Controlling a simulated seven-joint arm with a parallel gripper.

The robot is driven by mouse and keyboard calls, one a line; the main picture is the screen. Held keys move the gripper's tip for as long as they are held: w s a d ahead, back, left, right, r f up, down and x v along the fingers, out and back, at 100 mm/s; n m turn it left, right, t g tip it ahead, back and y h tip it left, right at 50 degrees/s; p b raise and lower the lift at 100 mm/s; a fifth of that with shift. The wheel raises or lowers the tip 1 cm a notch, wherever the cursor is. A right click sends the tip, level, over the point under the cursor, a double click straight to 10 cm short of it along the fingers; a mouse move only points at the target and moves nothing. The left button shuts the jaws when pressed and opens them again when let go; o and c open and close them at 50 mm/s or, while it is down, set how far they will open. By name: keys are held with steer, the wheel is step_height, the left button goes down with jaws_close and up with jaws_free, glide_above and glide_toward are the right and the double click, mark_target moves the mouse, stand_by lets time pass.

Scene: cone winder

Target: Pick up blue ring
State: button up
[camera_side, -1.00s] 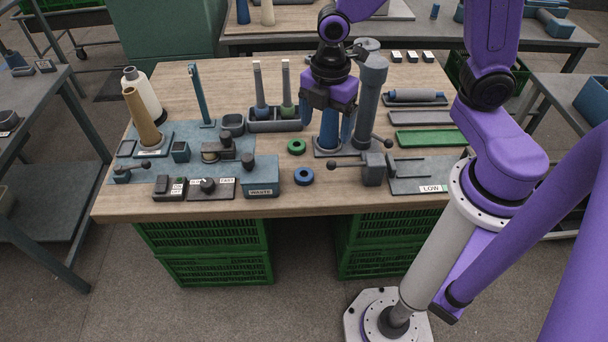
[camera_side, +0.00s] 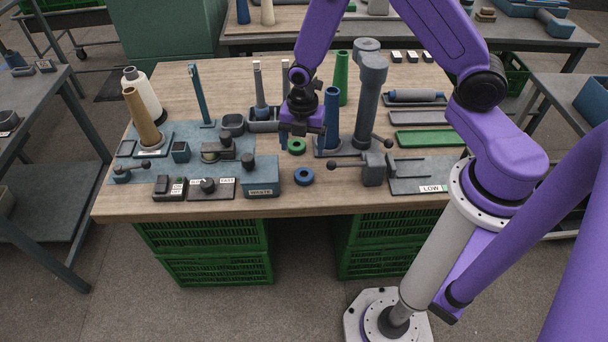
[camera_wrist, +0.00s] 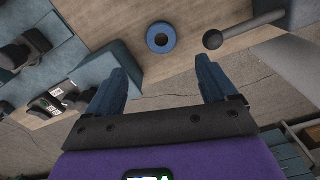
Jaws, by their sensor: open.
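The blue ring (camera_side: 304,177) lies flat on the wooden table near its front edge, right of the blue-grey waste box. In the wrist view the blue ring (camera_wrist: 161,38) is ahead of the fingers, between their lines and apart from them.
The waste box (camera_side: 261,178) stands left of the blue ring. A ball-ended lever (camera_side: 345,165) sticks out to its right. A blue cone (camera_side: 331,115) and a grey column (camera_side: 368,95) stand behind. Bare wood (camera_side: 315,203) lies in front of the ring.

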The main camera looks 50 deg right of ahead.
mark_target(304, 175)
steer(key=shift+s+f, duration=0.15)
steer(key=shift+f, duration=5.1)
steer(key=shift+c, duration=0.3)
steer(key=c, duration=1.1)
